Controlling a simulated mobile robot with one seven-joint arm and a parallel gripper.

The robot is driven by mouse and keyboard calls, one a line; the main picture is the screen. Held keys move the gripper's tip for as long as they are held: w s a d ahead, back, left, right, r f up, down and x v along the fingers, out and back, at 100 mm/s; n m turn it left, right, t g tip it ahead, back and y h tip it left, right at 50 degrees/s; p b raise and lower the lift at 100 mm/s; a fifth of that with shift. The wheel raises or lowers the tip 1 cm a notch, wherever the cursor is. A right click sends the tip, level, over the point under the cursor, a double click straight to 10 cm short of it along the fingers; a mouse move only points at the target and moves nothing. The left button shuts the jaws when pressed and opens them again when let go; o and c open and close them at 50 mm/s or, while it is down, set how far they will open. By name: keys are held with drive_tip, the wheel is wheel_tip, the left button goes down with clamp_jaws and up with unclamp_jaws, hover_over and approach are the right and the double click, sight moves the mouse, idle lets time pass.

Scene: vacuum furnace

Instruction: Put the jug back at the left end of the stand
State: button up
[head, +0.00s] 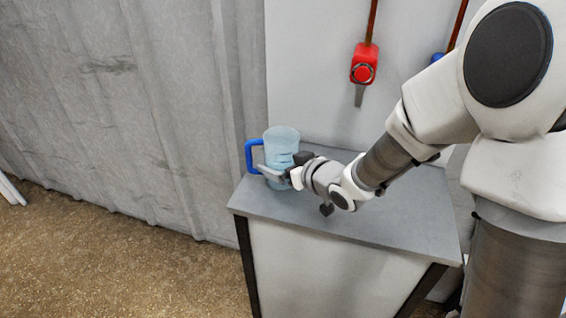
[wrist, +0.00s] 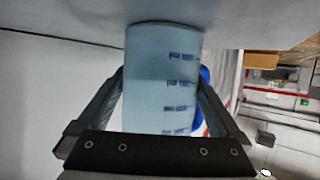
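The jug (head: 281,146) is clear pale blue with a blue handle (head: 251,156) on its left. It stands upright at the left end of the grey stand (head: 375,222), its base seemingly on the top. My gripper (head: 286,168) reaches it from the right, one finger passing in front of the jug. In the wrist view the jug (wrist: 163,85), with dark blue scale marks, fills the space between the fingers of my gripper (wrist: 161,78), which lie against its two sides. Part of the handle shows behind the right finger. My gripper looks shut on the jug.
A red-handled tool (head: 364,65) hangs on the pale panel behind the stand. A blue item (head: 437,57) beside it is partly hidden by my arm. A grey corrugated wall (head: 130,110) stands to the left. The stand's front left top is clear.

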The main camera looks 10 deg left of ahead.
drive_tip(key=shift+s+d+r+p, duration=0.15)
drive_tip(key=shift+d+r+p, duration=0.1)
drive_tip(key=shift+r+p, duration=0.1)
drive_tip(key=p+v, duration=0.1)
drive_tip(key=v, duration=0.7)
drive_tip(key=shift+s+d, duration=0.25)
drive_tip(key=shift+s, duration=0.05)
drive_tip(key=s+d+r+m+t+h+b, duration=0.1)
drive_tip(key=d+r+m+h+b, duration=0.15)
drive_tip(key=d+h, duration=0.4)
drive_tip(key=s+d+r+m+t+h+b, duration=0.1)
drive_tip(key=s+d+r+m+h, duration=0.15)
drive_tip(key=d, duration=0.75)
drive_tip(key=s+d+m+g, duration=0.1)
drive_tip(key=s+m+g, duration=0.2)
drive_tip(key=s, duration=1.2)
drive_tip(key=g, duration=0.3)
drive_tip(key=shift+s+d+r+m, duration=0.15)
drive_tip(key=shift+s+r+m, duration=0.1)
drive_tip(key=shift+m, duration=0.15)
